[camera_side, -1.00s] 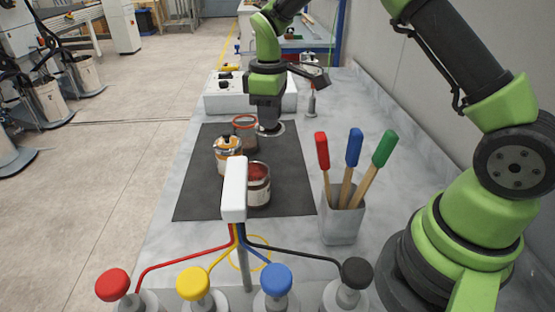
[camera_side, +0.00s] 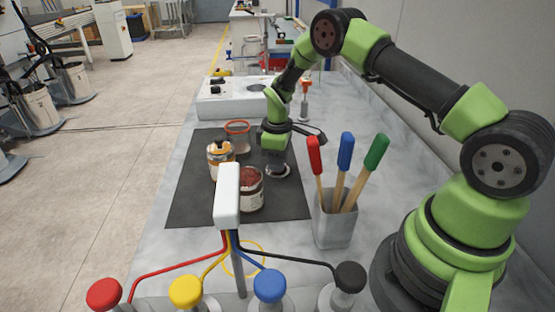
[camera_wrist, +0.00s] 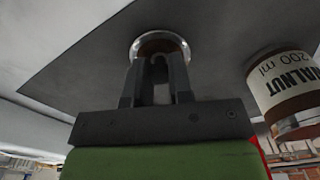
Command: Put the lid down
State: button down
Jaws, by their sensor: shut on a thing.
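The lid (camera_side: 278,171) is a round disc with a silvery rim, at the right part of the dark mat (camera_side: 190,203). My gripper (camera_side: 278,161) points down and is shut on it. In the wrist view the lid (camera_wrist: 142,42) sits at the tips of my gripper's fingers (camera_wrist: 160,62), with a brownish middle partly hidden by them. The lid is at or just above the mat; I cannot tell whether it touches. The open can with dark red-brown content (camera_side: 250,193) stands to its front left.
A can with orange on top (camera_side: 220,160) and an orange-rimmed can (camera_side: 238,138) stand farther left. The wrist view shows a WALNUT can (camera_wrist: 285,85). A white dispenser head (camera_side: 228,195) rises in front.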

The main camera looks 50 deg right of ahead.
jog(key=shift+f, duration=0.1)
jog(key=c, duration=1)
grip_release()
jog(key=s+a+r+m+t, duration=0.1)
jog(key=s+a+r, duration=0.1)
jog(key=r, duration=0.9)
jog(key=s+a+r+m+t, duration=0.1)
jog(key=r, duration=0.9)
jog(key=s+a+r+m+t, duration=0.1)
jog(key=s+a+r+m, duration=0.1)
jog(key=s, duration=0.5)
jog(key=s+a+r+m+t+y, duration=0.1)
jog(key=s+a+r+m+t, duration=0.1)
jog(key=s, duration=0.5)
jog(key=s+a+r+m+t+y, duration=0.1)
jog(key=s+a+r+m+t, duration=0.1)
jog(key=s, duration=0.5)
jog(key=shift+a+r+m, duration=0.35)
jog(key=shift+a+r, duration=0.25)
jog(key=shift+r, duration=0.2)
jog(key=shift+a+r+m, duration=0.35)
jog(key=shift+a+r, duration=0.2)
jog(key=shift+r, duration=0.2)
